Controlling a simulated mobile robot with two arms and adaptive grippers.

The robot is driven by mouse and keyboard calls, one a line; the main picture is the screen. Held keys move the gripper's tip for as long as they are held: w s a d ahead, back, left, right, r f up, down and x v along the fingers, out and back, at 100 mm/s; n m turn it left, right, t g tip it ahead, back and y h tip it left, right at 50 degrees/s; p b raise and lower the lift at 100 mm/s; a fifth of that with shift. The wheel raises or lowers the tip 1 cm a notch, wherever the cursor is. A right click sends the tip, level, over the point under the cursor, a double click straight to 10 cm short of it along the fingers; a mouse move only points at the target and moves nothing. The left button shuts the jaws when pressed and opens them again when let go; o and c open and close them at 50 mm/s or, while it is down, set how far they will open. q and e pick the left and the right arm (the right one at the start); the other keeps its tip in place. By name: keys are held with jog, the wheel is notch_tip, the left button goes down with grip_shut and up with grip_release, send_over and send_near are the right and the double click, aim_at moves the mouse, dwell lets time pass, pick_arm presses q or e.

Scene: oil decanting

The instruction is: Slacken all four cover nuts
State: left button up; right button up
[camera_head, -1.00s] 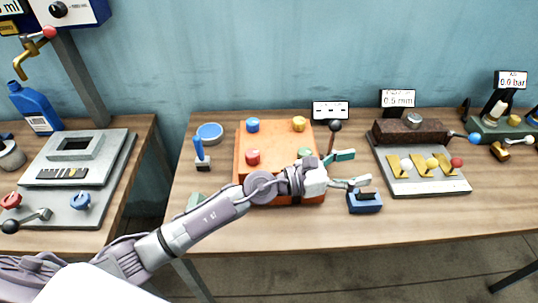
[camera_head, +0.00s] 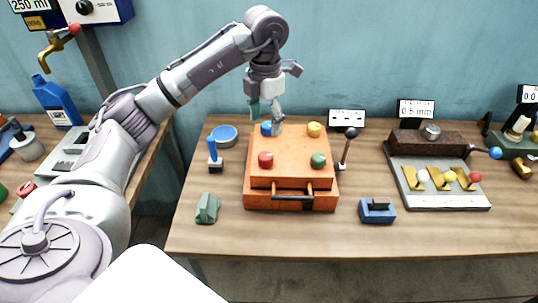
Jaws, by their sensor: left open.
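An orange box with a raised cover (camera_head: 290,176) stands on the wooden table. Its cover bears a blue nut (camera_head: 266,129) at the back left, a yellow nut (camera_head: 314,130) at the back right, a red nut (camera_head: 265,160) at the front left and a green nut (camera_head: 318,160) at the front right. My left gripper (camera_head: 265,116) points down at the blue nut, open, with its fingers close around it; I cannot tell whether they touch it. My right gripper is out of view.
A black-knobbed lever (camera_head: 347,148) rises right of the box. A blue dish (camera_head: 224,136), a blue-handled tool (camera_head: 213,153), a green block (camera_head: 207,208) and a blue block (camera_head: 377,211) lie around it. A plate with yellow levers (camera_head: 437,190) is at right. The table front is clear.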

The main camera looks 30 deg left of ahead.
aim_at(266, 155)
pick_arm(q)
notch_tip(266, 155, down, 12)
jog(key=p, duration=0.2)
jog(key=shift+r+p, duration=0.15)
jog(key=shift+p, duration=0.2)
jog(key=shift+c, duration=0.2)
jog(key=c, duration=1.1)
